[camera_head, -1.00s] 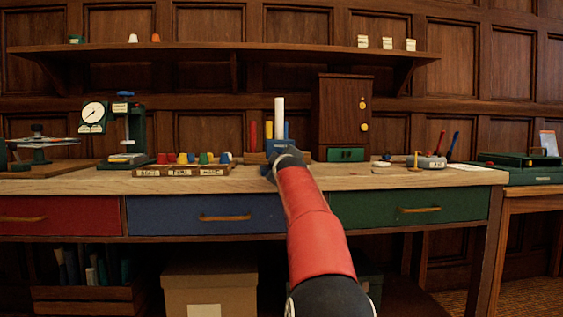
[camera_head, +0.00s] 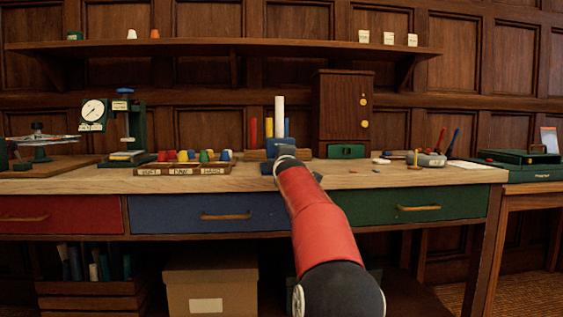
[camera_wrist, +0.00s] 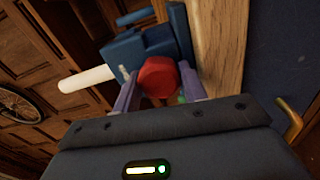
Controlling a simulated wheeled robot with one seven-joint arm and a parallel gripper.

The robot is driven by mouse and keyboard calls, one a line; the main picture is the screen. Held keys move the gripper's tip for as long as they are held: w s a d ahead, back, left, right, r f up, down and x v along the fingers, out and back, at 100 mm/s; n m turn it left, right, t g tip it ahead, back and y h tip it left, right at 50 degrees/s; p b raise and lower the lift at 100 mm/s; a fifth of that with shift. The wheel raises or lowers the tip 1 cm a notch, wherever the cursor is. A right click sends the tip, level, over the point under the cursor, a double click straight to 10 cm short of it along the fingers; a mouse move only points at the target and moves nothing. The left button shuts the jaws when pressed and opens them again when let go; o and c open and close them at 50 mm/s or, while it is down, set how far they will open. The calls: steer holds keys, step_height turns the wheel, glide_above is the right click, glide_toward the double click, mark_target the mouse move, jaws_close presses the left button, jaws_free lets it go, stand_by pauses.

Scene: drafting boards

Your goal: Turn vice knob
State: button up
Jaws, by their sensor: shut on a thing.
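The blue vice (camera_wrist: 137,52) fills the upper middle of the wrist view, with a white rod (camera_wrist: 87,79) sticking out of it. Its red knob (camera_wrist: 158,76) faces the wrist camera. My gripper (camera_wrist: 160,88) is shut on the red knob, with a purple finger on each side of it. In the head view the vice stands on the bench behind the end of my red arm, with the white rod (camera_head: 279,115) upright. My arm hides the knob and the fingers there.
Coloured pegs in a labelled wooden rack (camera_head: 183,171) lie left of the vice on the wooden bench (camera_head: 240,182). A dial gauge stand (camera_head: 137,122) is farther left. A wooden cabinet (camera_head: 338,105) stands close behind on the right. Bench drawers face me below.

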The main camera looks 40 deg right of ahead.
steer(key=shift+f, duration=0.2)
steer(key=o, duration=1)
steer(key=shift+r, duration=0.1)
steer(key=v, duration=0.7)
steer(key=shift+s+a, duration=0.2)
steer(key=shift+s, duration=0.15)
